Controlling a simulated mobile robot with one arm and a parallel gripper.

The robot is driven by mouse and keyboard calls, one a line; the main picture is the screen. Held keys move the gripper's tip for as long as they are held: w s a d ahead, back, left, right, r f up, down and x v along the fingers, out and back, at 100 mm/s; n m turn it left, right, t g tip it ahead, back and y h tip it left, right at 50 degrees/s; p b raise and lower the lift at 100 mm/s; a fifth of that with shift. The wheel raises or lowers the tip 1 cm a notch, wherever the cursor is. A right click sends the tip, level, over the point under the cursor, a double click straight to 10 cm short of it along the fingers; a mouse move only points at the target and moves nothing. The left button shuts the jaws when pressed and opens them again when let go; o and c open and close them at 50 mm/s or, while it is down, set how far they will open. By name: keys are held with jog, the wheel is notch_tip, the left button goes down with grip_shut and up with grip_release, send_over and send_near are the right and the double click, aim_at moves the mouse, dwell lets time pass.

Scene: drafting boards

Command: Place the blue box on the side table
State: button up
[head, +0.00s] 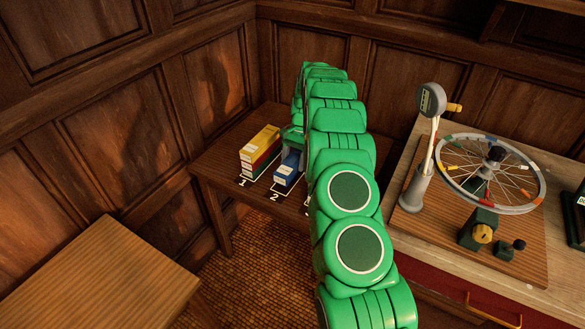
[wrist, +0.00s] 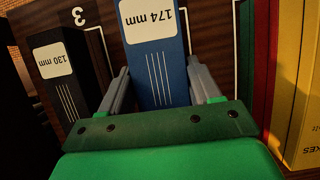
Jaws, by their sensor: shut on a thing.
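The blue box (head: 287,170) stands in marked bay 2 on the dark wooden table (head: 222,166) in the corner. In the wrist view the blue box (wrist: 158,68) shows a white label reading 174 mm and white lines. My gripper (wrist: 160,88) is shut on it, with one grey finger on each side. In the head view my gripper (head: 292,137) reaches down over the box, and my green arm hides part of the table. I cannot tell whether the box touches the tabletop. A small light wooden table (head: 95,275) with a bare top stands at front left.
A black box (wrist: 65,75) labelled 130 mm stands by number 3. A workbench (head: 400,160) with a spoked wheel (head: 490,172) and a gauge stand (head: 418,185) is at right.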

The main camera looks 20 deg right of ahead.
aim_at(292, 162)
jog(key=shift+w+f, duration=0.75)
jog(key=shift+f, duration=0.15)
jog(key=shift+w+d+f, duration=0.1)
jog(key=shift+w+f, duration=0.25)
jog(key=shift+f, duration=1.55)
jog(key=shift+f, duration=0.1)
jog(key=o, duration=1.2)
